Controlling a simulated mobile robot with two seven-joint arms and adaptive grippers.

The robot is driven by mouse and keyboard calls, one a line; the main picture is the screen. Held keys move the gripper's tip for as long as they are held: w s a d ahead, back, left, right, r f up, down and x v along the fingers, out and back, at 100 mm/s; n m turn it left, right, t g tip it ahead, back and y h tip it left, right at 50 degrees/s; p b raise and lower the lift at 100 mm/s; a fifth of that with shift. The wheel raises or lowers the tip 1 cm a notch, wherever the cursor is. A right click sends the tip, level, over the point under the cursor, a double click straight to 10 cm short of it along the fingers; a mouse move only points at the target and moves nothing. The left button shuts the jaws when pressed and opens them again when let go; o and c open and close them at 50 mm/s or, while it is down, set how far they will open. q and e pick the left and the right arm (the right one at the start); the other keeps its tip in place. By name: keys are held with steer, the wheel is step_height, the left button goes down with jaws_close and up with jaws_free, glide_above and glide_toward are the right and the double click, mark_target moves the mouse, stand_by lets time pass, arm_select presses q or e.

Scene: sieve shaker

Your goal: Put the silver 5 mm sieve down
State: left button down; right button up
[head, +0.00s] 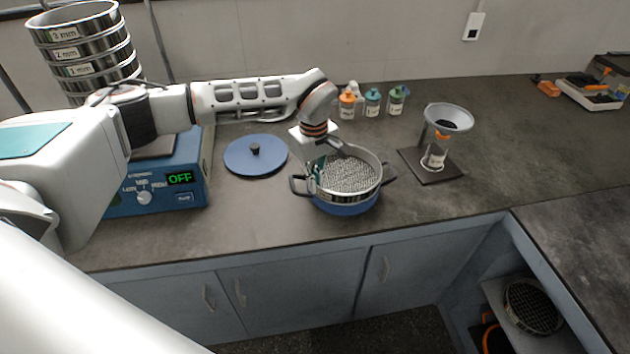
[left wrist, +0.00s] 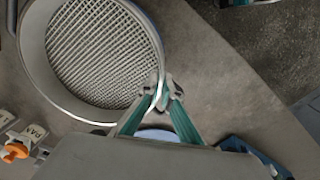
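The silver sieve (head: 349,174) shows as a round metal ring with a grey mesh-like inside, at or just above a blue pot (head: 345,208) with dark side handles. I cannot tell whether the sieve rests on the pot or hangs over it. My left gripper (head: 317,172) reaches down at the sieve's left edge. In the left wrist view the teal fingers (left wrist: 163,92) pinch the rim of the sieve (left wrist: 100,50), which is roughly level. Its size label is not readable. My right gripper is not in view.
A blue lid (head: 255,158) lies left of the pot. A funnel stand (head: 430,178) is to its right, and several small bottles (head: 372,102) stand behind. A sieve stack (head: 85,50) stands by the blue shaker (head: 165,185), which reads OFF.

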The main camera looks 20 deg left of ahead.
arm_select(q)
steer(key=c, duration=2.3)
jaws_free()
